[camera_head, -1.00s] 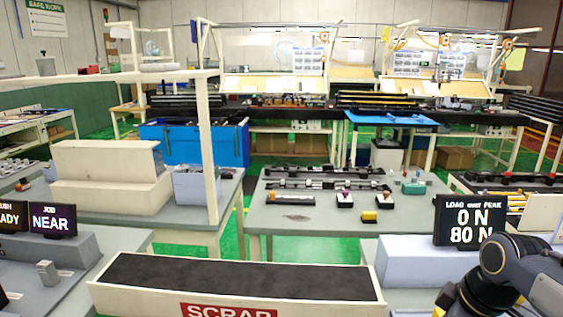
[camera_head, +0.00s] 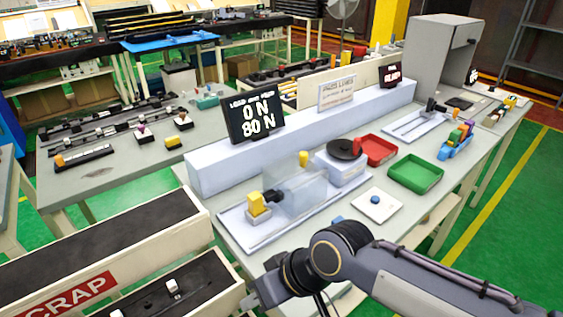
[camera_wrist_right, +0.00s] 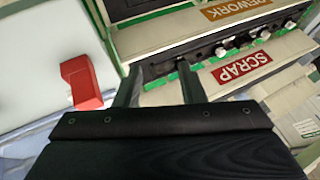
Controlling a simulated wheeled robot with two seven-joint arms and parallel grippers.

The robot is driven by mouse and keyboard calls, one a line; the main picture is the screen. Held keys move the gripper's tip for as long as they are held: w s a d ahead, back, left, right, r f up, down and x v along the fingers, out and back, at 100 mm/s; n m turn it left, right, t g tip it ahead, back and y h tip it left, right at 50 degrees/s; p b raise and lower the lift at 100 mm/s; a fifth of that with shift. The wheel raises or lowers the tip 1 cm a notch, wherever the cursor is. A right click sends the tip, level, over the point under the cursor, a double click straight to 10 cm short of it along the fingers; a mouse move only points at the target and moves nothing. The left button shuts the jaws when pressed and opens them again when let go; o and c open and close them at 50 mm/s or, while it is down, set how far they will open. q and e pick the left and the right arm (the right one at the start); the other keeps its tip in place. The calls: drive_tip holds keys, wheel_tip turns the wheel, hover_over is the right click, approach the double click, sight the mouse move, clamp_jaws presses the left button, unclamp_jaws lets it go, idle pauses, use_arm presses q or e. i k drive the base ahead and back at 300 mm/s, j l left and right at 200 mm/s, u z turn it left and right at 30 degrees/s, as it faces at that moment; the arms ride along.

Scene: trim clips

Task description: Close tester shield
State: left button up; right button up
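The tester stands on the near left part of the right bench. I cannot tell exactly how far the shield is open. A readout (camera_head: 252,117) behind it shows 0 N and 80 N. My right gripper (camera_head: 256,296) is below and in front of the tester, apart from it. In the right wrist view its two fingers (camera_wrist_right: 160,85) are spread with nothing between them. My left gripper is not in view.
A scrap bin (camera_head: 100,245) stands at the left of the bench. Red (camera_head: 378,149) and green (camera_head: 414,173) trays, a dark round plate (camera_head: 344,149) and a white pad (camera_head: 379,205) lie right of the tester. A red block (camera_wrist_right: 85,82) shows in the wrist view.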

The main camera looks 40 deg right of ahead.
sight(304, 155)
drive_tip(key=j+z, duration=0.1)
drive_tip(key=z, duration=0.3)
drive_tip(key=k+j+z, duration=0.1)
drive_tip(key=z, duration=0.35)
drive_tip(key=k+j+z, duration=0.1)
drive_tip(key=z, duration=0.3)
drive_tip(key=k+z, duration=0.1)
drive_tip(key=z, duration=0.3)
drive_tip(key=i+l+u, duration=0.35)
drive_tip(key=l+u, duration=0.15)
drive_tip(key=l, duration=0.15)
drive_tip(key=i+l+u, duration=0.2)
drive_tip(key=l, duration=0.15)
drive_tip(key=k, duration=0.05)
